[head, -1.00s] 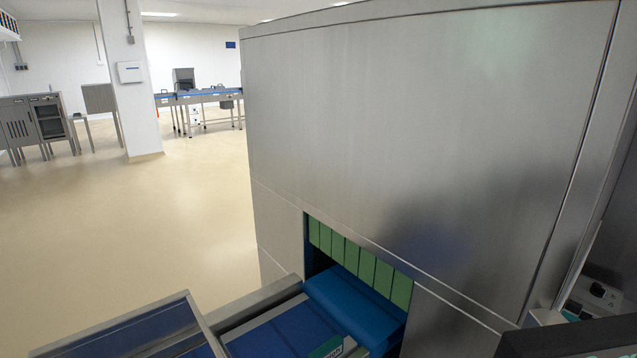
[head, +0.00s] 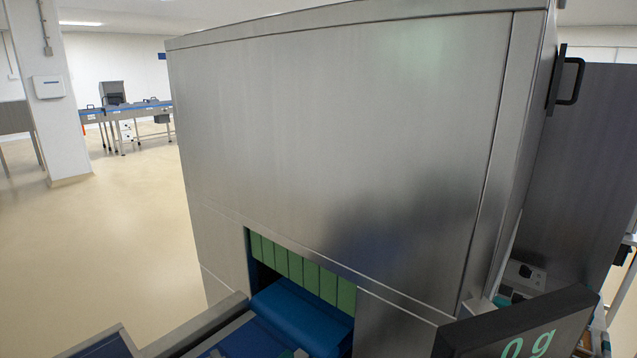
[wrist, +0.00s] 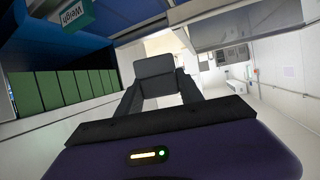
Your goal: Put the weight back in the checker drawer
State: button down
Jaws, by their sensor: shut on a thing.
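In the wrist view my gripper (wrist: 157,88) has its two dark fingers on either side of a dark, flat-faced block (wrist: 155,66), which I take to be the weight. The fingers are shut on it, and it is held in the air. The gripper and weight do not show in the head view. The checker's dark display (head: 520,335) shows a green "0 g" at the lower right of the head view. I cannot make out the checker drawer in either view.
A large steel machine housing (head: 340,150) fills the head view. Its opening has green strip curtains (head: 300,268) above a blue conveyor belt (head: 295,315). A black handle (head: 568,82) juts out at right. A small grey control box (head: 522,277) sits behind the display. Open floor lies left.

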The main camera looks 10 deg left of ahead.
jog(key=w+d+f+m+t+h, duration=0.2)
jog(key=w+d+f, duration=0.2)
jog(key=d+f, duration=0.55)
jog(key=w+d+f+m+t+h, duration=0.1)
jog(key=w+d+f+m+h, duration=0.25)
jog(key=d+f, duration=0.6)
jog(key=s+d+f+m+h, duration=0.1)
jog(key=d+f, duration=0.3)
jog(key=d, duration=0.4)
jog(key=s+d+f+m+t+h, duration=0.1)
jog(key=s+d+f+h, duration=0.1)
jog(key=d, duration=0.6)
jog(key=s+d+f+m+h, duration=0.1)
jog(key=s+d+f+m, duration=0.1)
jog(key=d+f, duration=0.5)
jog(key=shift+s+d, duration=0.7)
jog(key=shift+d, duration=0.05)
jog(key=shift+s+f+h, duration=0.1)
jog(key=shift+h, duration=0.15)
